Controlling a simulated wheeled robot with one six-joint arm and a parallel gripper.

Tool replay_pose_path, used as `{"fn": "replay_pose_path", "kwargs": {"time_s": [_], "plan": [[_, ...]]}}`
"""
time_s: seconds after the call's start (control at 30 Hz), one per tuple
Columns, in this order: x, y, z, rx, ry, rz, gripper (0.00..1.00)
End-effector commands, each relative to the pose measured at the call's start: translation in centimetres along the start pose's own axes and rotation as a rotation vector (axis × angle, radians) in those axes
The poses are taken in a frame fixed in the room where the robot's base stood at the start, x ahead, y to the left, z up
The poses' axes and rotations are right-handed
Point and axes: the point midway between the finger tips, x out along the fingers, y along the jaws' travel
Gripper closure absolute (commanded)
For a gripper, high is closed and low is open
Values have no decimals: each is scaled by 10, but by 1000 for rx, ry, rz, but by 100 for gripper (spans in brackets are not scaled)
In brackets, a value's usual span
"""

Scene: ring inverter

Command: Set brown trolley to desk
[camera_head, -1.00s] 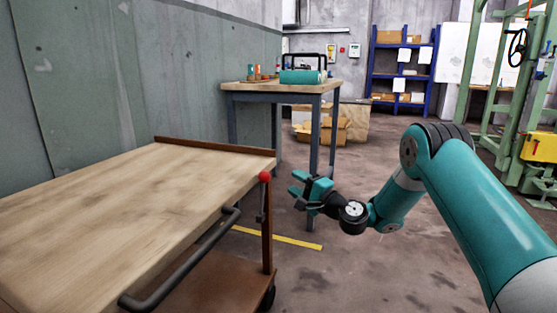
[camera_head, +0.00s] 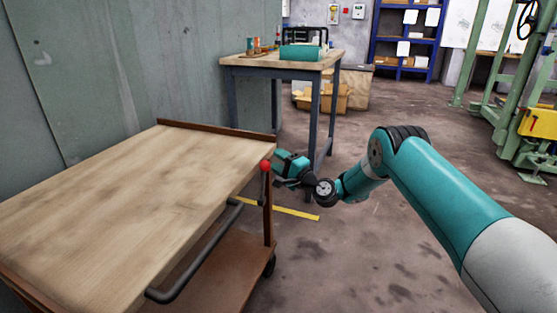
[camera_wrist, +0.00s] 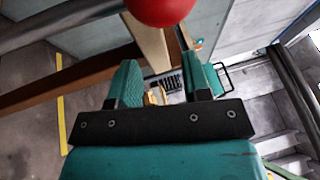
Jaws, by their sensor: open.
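The brown trolley (camera_head: 130,205) has a pale wooden top, brown rims, a dark bent handle (camera_head: 195,258) and a lower brown shelf. A red ball knob (camera_head: 265,165) sits on a lever at its right side. The desk (camera_head: 285,66), a wooden top on dark legs, stands behind it, apart from the trolley. My gripper (camera_head: 281,162) is just right of the red knob in the head view. In the wrist view my gripper (camera_wrist: 163,80) has its teal fingers apart, and the red knob (camera_wrist: 160,8) shows at the top edge, beyond the fingertips.
The desk carries a teal case (camera_head: 300,52) and small cans (camera_head: 253,46). Cardboard boxes (camera_head: 330,97) lie on the floor behind it. A blue shelf (camera_head: 405,45) and a green machine frame (camera_head: 510,110) stand farther off. A wall borders the left; the middle floor is clear.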

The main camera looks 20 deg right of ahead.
Motion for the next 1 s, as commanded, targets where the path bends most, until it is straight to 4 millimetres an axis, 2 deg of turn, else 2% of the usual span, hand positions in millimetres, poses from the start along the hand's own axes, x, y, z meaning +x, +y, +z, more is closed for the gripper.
{"fn": "replay_pose_path", "kwargs": {"time_s": [0.3,0.37,0.5,1.0], "plan": [[4,-1,0,1,0,-1,56],[4,-1,0,1,0,0,67],[4,-1,0,1,0,0,100],[3,-1,0,1,0,0,100]]}}
